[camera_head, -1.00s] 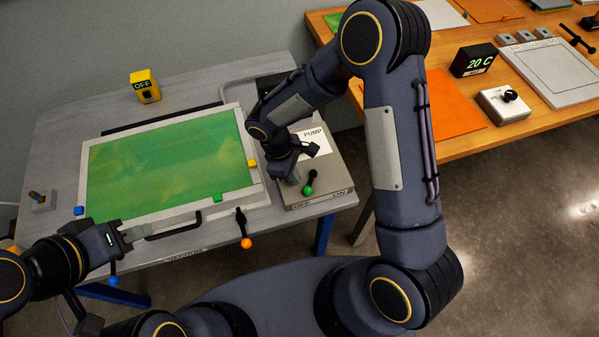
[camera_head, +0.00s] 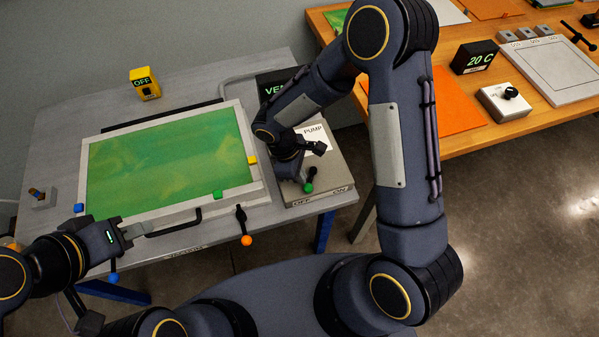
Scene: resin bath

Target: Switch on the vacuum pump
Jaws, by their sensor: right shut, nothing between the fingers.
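The pump (camera_head: 325,165) is a grey box with a white "PUMP" label at the right end of the grey table. Its front edge is marked OFF on the left and ON on the right. The black pump lever with a green knob (camera_head: 308,188) points toward the front, between the marks. My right gripper (camera_head: 301,181) is shut and empty, low over the pump, just left of the knob; whether it touches the lever I cannot tell. My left gripper (camera_head: 136,231) is by the front left of the green-filled frame (camera_head: 160,216); its finger gap is unclear.
A yellow box (camera_head: 145,84) reading OFF stands at the back. A black display (camera_head: 271,90) showing "VE" is partly hidden by my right arm. An orange-knobbed lever (camera_head: 243,226) is at the table's front. A wooden table (camera_head: 455,140) stands to the right.

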